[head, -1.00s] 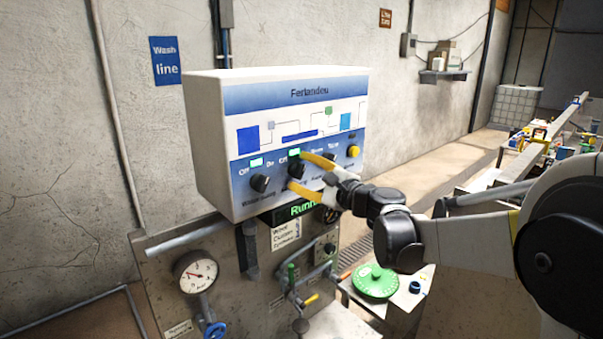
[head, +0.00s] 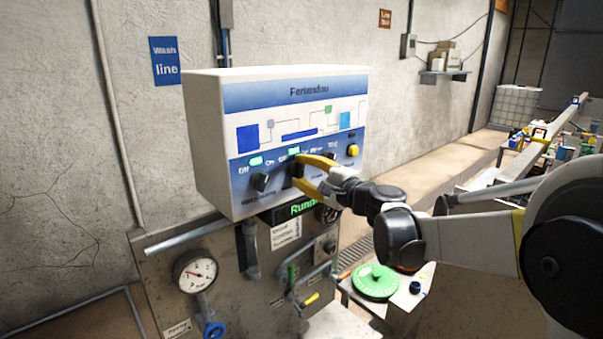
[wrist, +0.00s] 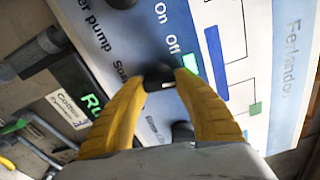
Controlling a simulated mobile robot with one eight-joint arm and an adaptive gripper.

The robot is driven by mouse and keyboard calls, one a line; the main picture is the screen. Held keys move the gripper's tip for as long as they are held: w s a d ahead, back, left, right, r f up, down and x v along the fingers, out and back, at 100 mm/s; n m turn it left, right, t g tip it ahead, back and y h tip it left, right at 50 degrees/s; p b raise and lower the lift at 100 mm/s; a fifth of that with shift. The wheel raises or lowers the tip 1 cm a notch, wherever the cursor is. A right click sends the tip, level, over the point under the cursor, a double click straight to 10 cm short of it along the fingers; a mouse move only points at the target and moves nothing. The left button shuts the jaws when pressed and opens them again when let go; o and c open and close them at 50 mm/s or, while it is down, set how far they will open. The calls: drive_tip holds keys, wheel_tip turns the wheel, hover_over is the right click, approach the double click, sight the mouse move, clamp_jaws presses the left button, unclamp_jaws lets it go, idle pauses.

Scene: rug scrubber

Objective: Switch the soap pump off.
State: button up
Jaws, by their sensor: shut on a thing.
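The soap pump knob (wrist: 158,70) is a black rotary knob on the white control box (head: 215,135). In the wrist view the word "Soap" is partly readable beside it, with "On" and "Off" above. My gripper (head: 298,172) has its two yellow fingers shut on this knob, one on each side; it also shows in the wrist view (wrist: 160,78). The fingers hide much of the knob, so its pointer direction is unclear. A green lamp (wrist: 191,63) beside the "Off" label is lit; it shows above the knob in the head view (head: 293,151).
The water pump knob (head: 260,182) sits just left, under another lit green lamp (head: 256,161). Another black knob (wrist: 182,132) is close by one finger. A yellow button (head: 353,151) is at the panel's right. A green display (head: 303,207), pipes and a gauge (head: 195,272) are below.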

drive_tip(key=n, duration=0.4)
drive_tip(key=shift+r+n, duration=0.1)
drive_tip(key=shift+n, duration=0.2)
drive_tip(key=shift+r+n+b, duration=0.1)
drive_tip(key=shift+n+b, duration=0.25)
drive_tip(key=shift+n, duration=1.55)
drive_tip(key=o, duration=1.2)
drive_tip(key=shift+c, duration=0.2)
drive_tip(key=v, duration=1.2)
